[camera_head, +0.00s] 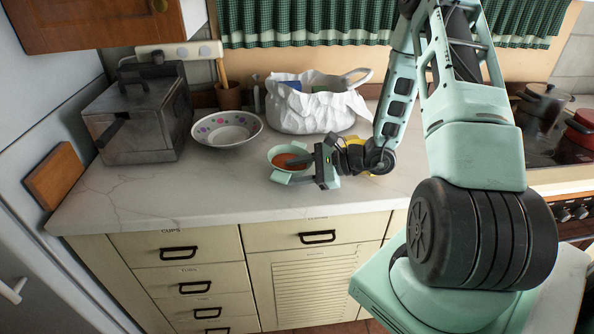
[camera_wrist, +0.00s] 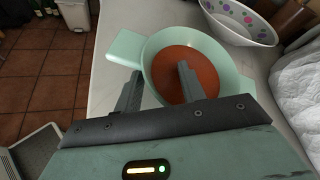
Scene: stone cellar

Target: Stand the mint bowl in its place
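The mint bowl (camera_head: 276,153) holds a red-brown filling and sits upright on the pale counter, in front of the white bag. It has small side handles, and it also shows in the wrist view (camera_wrist: 224,63). My gripper (camera_head: 309,160) is at the bowl's right side in the head view. In the wrist view my gripper (camera_wrist: 158,84) has its fingers apart, straddling the near rim: one finger outside the wall, the other over the inside of the bowl. A gap shows between the fingers; contact with the wall cannot be told.
A dotted white bowl (camera_head: 227,130) stands behind left, near a metal bread box (camera_head: 137,115). A crumpled white bag (camera_head: 312,112) stands behind the mint bowl. The counter (camera_head: 200,190) is clear in front and to the left. Pots (camera_head: 543,101) stand far right.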

